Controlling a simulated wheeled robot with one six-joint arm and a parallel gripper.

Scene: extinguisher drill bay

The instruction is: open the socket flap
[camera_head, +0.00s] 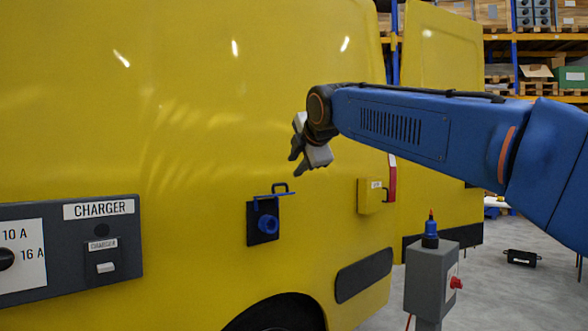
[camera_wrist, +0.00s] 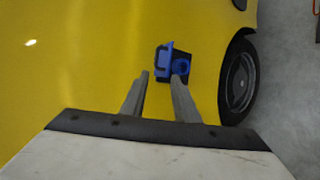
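The socket is on the side of the yellow van (camera_head: 190,110). It has a dark backing plate (camera_head: 253,235) and a round blue socket body (camera_head: 268,225). Its blue flap (camera_head: 272,196) stands out nearly level from the top edge, with a loop handle on it, leaving the round socket face uncovered. The flap (camera_wrist: 164,60) also shows in the wrist view, beside the blue socket (camera_wrist: 182,66). My gripper (camera_head: 298,160) is up and right of the socket, apart from it. Its fingers (camera_wrist: 160,78) are spread and empty; the right one hides part of the plate.
A grey charger panel (camera_head: 125,255) is at lower left. A yellow box (camera_head: 371,197) with a red part is on the van right of the socket. A grey post (camera_head: 430,275) with a blue connector (camera_head: 430,232) stands at lower right. Space before the socket looks clear.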

